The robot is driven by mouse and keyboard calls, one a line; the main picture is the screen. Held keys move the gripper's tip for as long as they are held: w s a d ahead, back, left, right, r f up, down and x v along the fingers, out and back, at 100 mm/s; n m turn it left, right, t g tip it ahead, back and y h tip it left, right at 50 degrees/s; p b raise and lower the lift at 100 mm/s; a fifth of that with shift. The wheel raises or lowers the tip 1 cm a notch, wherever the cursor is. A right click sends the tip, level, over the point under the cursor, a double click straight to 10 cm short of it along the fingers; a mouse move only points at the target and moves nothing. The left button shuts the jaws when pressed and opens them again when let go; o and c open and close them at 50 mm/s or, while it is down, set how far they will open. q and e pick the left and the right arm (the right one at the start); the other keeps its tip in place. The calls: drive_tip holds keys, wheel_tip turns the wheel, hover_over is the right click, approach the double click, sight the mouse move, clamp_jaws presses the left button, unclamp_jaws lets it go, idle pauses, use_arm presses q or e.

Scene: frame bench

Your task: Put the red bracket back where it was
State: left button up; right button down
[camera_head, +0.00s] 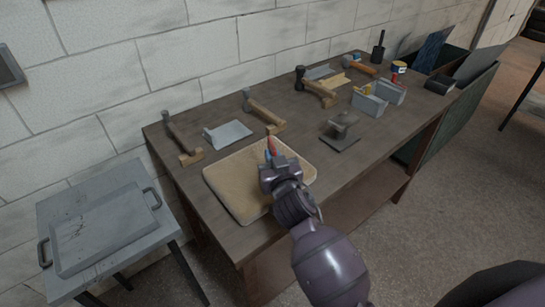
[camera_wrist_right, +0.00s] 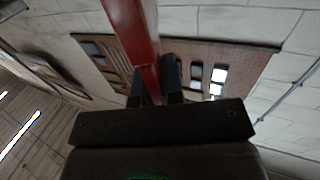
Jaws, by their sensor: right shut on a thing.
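The red bracket (camera_head: 272,145) shows only as a small red tip above my right gripper (camera_head: 270,158) in the head view; the gripper hides the rest. In the right wrist view the red bracket (camera_wrist_right: 135,35) is a long red bar running from the top edge down between the dark fingers of my right gripper (camera_wrist_right: 155,85), which is shut on it. In the head view this gripper is in front of the tan pad (camera_head: 232,188) on the bench. I cannot tell the height of the bracket above the pad. My left gripper is not in view.
The brown bench (camera_head: 188,186) stands along a block wall. Hammers, including one at the back left (camera_head: 178,137), a grey plate (camera_head: 227,133), a dark stand (camera_head: 340,138) and grey bins (camera_head: 369,103) are on it. A tray (camera_head: 103,232) lies on a side table at left.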

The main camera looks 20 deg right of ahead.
drive_tip(key=shift+f, duration=0.2)
drive_tip(key=c, duration=1.3)
unclamp_jaws()
drive_tip(key=shift+o, duration=0.2)
drive_tip(key=shift+r, duration=0.2)
drive_tip(key=shift+s, duration=0.25)
drive_tip(key=s+b, duration=0.1)
drive_tip(key=s, duration=1.1)
drive_tip(key=s+d+f+g, duration=0.2)
drive_tip(key=s+d+f, duration=0.1)
drive_tip(key=f, duration=0.6)
drive_tip(key=shift+s+d+f+n+g, duration=0.2)
drive_tip(key=shift+n+g, duration=0.1)
drive_tip(key=shift+n, duration=0.1)
drive_tip(key=shift+o, duration=0.5)
drive_tip(key=s+d+f+g, duration=0.3)
drive_tip(key=s+d+f, duration=0.3)
drive_tip(key=s+f, duration=0.3)
wheel_tip(320, 180, down, 2)
drive_tip(key=shift+s+d+f+n+g+y, duration=0.1)
drive_tip(key=shift+s+d+n+g+y, duration=0.05)
drive_tip(key=shift+d+n+g+y, duration=0.2)
